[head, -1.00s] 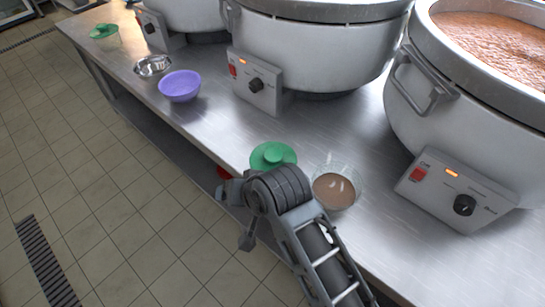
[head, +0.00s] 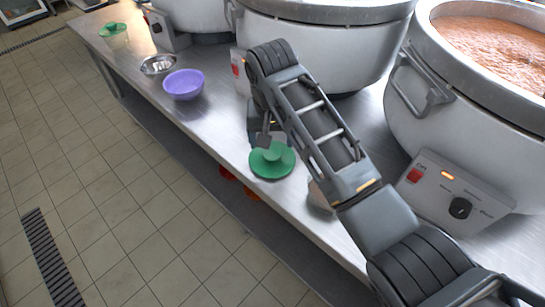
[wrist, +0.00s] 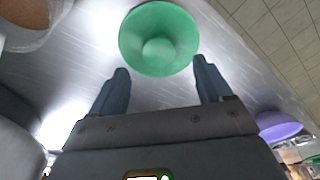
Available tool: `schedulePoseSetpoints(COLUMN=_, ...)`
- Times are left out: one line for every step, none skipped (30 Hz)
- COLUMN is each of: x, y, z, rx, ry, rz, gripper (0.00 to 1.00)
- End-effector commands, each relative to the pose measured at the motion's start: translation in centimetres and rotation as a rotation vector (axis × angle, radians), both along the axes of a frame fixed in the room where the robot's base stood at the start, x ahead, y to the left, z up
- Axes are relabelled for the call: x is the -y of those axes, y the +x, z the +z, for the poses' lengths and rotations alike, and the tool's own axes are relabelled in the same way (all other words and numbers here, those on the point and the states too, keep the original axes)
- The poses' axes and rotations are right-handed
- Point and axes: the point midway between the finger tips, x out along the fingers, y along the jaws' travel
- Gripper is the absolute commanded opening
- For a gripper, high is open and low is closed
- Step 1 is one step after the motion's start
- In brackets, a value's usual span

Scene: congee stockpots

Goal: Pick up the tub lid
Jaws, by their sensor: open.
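The green tub lid (head: 272,160), round with a raised knob, lies on the steel counter near its front edge. In the wrist view the lid (wrist: 158,28) is just beyond my fingertips, roughly centred between them. My gripper (head: 265,138) is open and empty, directly behind and above the lid in the head view. In the wrist view my gripper (wrist: 161,76) shows both fingers spread apart. I cannot tell whether a finger touches the lid. A second green lid (head: 113,29) sits on a clear tub at the far left.
A clear tub of brownish congee (head: 318,198) stands right of the lid, mostly hidden by my arm. A purple bowl (head: 183,85) and a metal bowl (head: 158,65) are to the left. Large stockpots (head: 325,45) line the back, one open pot (head: 440,110) at right.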

Motion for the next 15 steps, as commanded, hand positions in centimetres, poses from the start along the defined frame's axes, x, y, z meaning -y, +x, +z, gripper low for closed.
schedulePoseSetpoints(x=0.1, y=0.0, z=-0.4, rx=-0.002, ry=-0.001, rz=0.000, gripper=0.79)
schedulePoseSetpoints(x=0.1, y=0.0, z=-0.7, rx=-0.002, ry=-0.001, rz=0.000, gripper=0.79)
schedulePoseSetpoints(x=0.1, y=0.1, z=-1.2, rx=-0.002, ry=0.000, rz=-0.001, gripper=0.79)
schedulePoseSetpoints(x=0.1, y=0.1, z=-1.7, rx=-0.004, ry=-0.001, rz=0.000, gripper=0.79)
schedulePoseSetpoints(x=0.1, y=0.2, z=-2.1, rx=-0.003, ry=-0.001, rz=0.000, gripper=0.79)
schedulePoseSetpoints(x=0.2, y=0.2, z=-2.7, rx=-0.004, ry=-0.001, rz=0.000, gripper=0.79)
schedulePoseSetpoints(x=0.2, y=0.3, z=-3.2, rx=-0.003, ry=0.000, rz=0.000, gripper=0.79)
schedulePoseSetpoints(x=0.2, y=0.3, z=-3.7, rx=-0.003, ry=0.000, rz=0.000, gripper=0.79)
schedulePoseSetpoints(x=0.1, y=0.4, z=-4.1, rx=-0.002, ry=0.001, rz=0.000, gripper=0.79)
schedulePoseSetpoints(x=0.1, y=0.4, z=-4.5, rx=-0.002, ry=0.000, rz=0.000, gripper=0.79)
schedulePoseSetpoints(x=0.1, y=0.5, z=-4.7, rx=-0.002, ry=0.000, rz=0.000, gripper=0.79)
schedulePoseSetpoints(x=0.1, y=0.5, z=-5.0, rx=0.000, ry=0.001, rz=0.001, gripper=0.79)
schedulePoseSetpoints(x=0.1, y=0.5, z=-5.1, rx=0.001, ry=0.001, rz=0.001, gripper=0.79)
schedulePoseSetpoints(x=0.1, y=0.5, z=-5.2, rx=0.001, ry=0.001, rz=0.001, gripper=0.79)
schedulePoseSetpoints(x=0.1, y=0.5, z=-5.2, rx=0.001, ry=0.001, rz=0.001, gripper=0.79)
